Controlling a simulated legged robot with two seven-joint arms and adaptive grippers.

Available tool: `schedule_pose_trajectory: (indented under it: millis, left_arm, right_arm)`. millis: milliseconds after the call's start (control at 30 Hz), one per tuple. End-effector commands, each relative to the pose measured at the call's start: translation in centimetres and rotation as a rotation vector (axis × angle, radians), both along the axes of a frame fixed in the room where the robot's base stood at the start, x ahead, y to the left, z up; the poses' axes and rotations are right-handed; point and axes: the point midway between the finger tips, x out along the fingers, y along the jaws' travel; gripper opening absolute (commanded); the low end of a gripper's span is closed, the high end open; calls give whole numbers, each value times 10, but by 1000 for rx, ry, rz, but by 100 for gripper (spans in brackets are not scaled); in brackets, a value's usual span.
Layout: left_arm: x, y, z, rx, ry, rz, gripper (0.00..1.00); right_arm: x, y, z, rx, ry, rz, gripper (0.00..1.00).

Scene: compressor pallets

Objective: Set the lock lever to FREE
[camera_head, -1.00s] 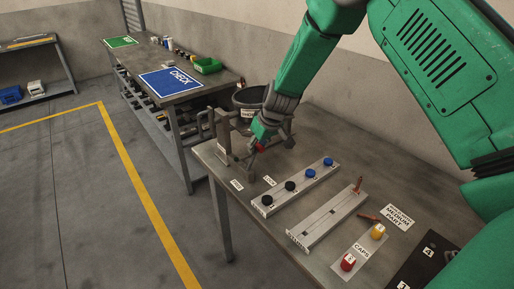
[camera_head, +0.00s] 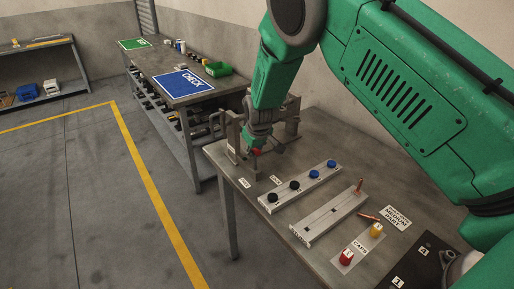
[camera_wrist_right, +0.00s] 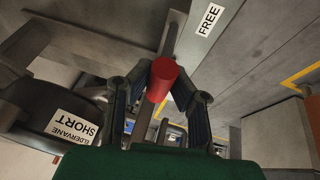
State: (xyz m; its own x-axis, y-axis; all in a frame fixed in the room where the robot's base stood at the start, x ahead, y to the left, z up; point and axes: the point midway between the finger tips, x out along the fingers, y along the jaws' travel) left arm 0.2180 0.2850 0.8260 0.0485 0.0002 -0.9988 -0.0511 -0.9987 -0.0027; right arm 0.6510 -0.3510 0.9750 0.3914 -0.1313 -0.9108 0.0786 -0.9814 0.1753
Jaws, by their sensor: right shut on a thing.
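The lock lever's red knob (camera_wrist_right: 163,80) sits between the fingertips of my right gripper (camera_wrist_right: 158,84) in the wrist view, and the fingers are shut on it. In the head view the red knob (camera_head: 257,151) shows just below my right gripper (camera_head: 256,147), at the metal fixture (camera_head: 232,131) on the table's far left end. A white FREE label (camera_wrist_right: 209,20) lies on the grey surface beyond the knob in the wrist view. Most of the lever is hidden by the gripper. My left gripper is not in view.
A dark round container (camera_wrist_right: 40,100) labelled ELDERVANE SHORT stands beside the gripper. On the table (camera_head: 225,161) are a rail with black and blue knobs (camera_head: 303,187), a grey slotted rail (camera_head: 328,217) and a caps plate (camera_head: 357,246). The CHECK bench (camera_head: 210,97) stands behind.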

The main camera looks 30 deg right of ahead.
Motion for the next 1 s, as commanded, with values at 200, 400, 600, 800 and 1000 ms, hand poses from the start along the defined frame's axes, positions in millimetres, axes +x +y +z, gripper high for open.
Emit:
schedule_pose_trajectory:
  millis: [200,400,600,800,1000]
  left_arm:
    - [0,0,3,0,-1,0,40]
    - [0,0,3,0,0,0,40]
    - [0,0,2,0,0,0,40]
    - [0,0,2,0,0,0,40]
    - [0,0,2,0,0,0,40]
  right_arm:
    - [-4,18,-4,2,7,3,0]
    - [-5,29,-8,3,9,1,0]
    - [-6,38,-12,5,11,0,0]
    - [-6,41,-13,7,12,-1,0]
    - [-6,42,-14,8,12,-2,0]
